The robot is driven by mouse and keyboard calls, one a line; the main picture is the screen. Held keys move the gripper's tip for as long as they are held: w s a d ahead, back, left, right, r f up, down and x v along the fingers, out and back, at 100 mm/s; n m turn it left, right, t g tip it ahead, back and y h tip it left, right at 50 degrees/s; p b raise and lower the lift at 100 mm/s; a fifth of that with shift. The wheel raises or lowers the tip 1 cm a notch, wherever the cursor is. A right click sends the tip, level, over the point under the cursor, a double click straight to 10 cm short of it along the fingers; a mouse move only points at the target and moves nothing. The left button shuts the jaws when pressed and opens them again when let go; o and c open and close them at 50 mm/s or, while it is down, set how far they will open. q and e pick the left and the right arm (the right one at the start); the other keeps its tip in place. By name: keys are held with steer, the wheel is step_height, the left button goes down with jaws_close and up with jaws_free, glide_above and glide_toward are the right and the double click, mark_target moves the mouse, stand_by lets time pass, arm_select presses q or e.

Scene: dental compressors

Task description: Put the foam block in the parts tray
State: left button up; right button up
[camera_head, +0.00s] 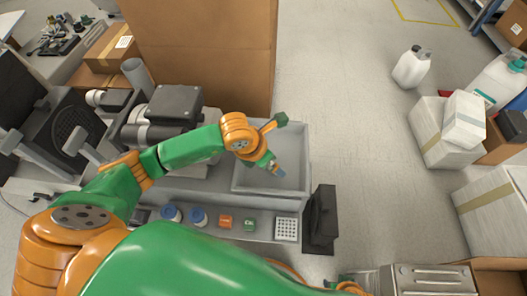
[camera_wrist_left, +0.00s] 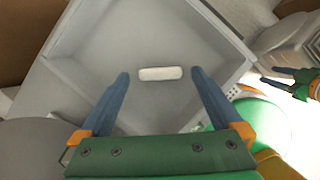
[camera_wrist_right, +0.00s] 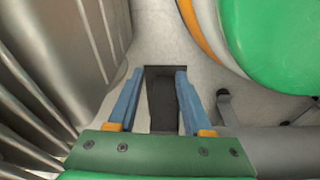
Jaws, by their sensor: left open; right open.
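A grey open parts tray (camera_head: 303,137) stands at the right end of the bench. It fills much of the left wrist view (camera_wrist_left: 85,30). A small white block, which looks like the foam block (camera_wrist_left: 160,73), lies on the tray floor, apart from the fingers. My left gripper (camera_head: 277,171) is over the tray, open and pointing down. In the left wrist view its fingers (camera_wrist_left: 160,75) stand either side of the block with nothing between them. The head view does not show the block clearly. My right gripper (camera_wrist_right: 153,75) is open and empty, low beside a ribbed metal thing.
A large carton (camera_head: 205,50) rises behind.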

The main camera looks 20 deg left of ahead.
arm_select(q)
steer(key=p+v, duration=0.3)
steer(key=v, duration=0.7)
arm_select(e)
steer(key=s+d, duration=0.2)
steer(key=s, duration=0.1)
steer(key=shift+d+f, duration=0.15)
steer(key=shift+f, duration=0.05)
